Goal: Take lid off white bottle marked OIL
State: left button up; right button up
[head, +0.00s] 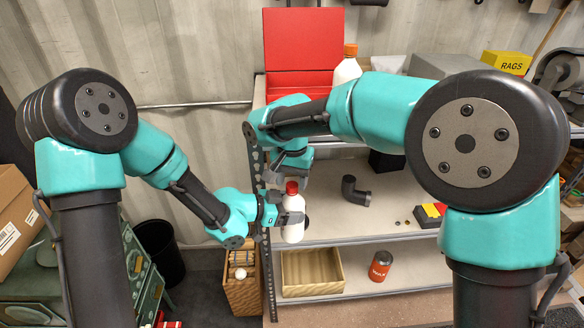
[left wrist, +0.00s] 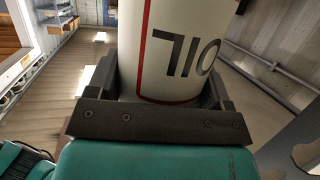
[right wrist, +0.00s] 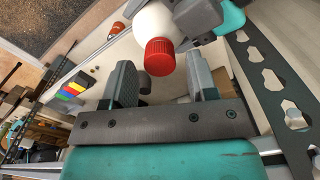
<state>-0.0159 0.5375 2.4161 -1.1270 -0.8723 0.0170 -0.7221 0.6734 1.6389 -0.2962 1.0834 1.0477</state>
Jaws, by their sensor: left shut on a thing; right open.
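A white bottle (head: 293,218) with a red lid (head: 292,187) is held upright in the air in front of the shelf. In the left wrist view the bottle (left wrist: 185,50) shows the letters OIL in black. My left gripper (head: 292,219) is shut around the bottle's body. My right gripper (right wrist: 165,85) is open, just above the lid in the head view, its fingertips partly hidden by its own wrist. In the right wrist view the red lid (right wrist: 159,57) lies in the gap between the open fingers, apparently untouched.
A metal shelf (head: 350,210) stands behind, holding a dark pipe elbow (head: 353,190), a wicker tray (head: 312,273) and a red WAX can (head: 380,265). Another white bottle with an orange cap (head: 348,65) stands by a red toolbox (head: 303,42) on top. A perforated upright (head: 268,260) is close to the held bottle.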

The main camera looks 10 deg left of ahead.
jog(key=shift+f, duration=0.75)
jog(key=shift+c, duration=0.4)
jog(key=c, duration=0.9)
jog(key=shift+o, duration=0.2)
jog(key=n, duration=0.4)
jog(key=shift+n, duration=0.4)
jog(key=n, duration=0.3)
jog(key=shift+n, duration=0.3)
jog(key=n, duration=0.3)
jog(key=shift+r+n, duration=0.1)
jog(key=shift+n, duration=0.3)
jog(key=n, duration=0.4)
jog(key=shift+n, duration=0.3)
jog(key=shift+r, duration=0.35)
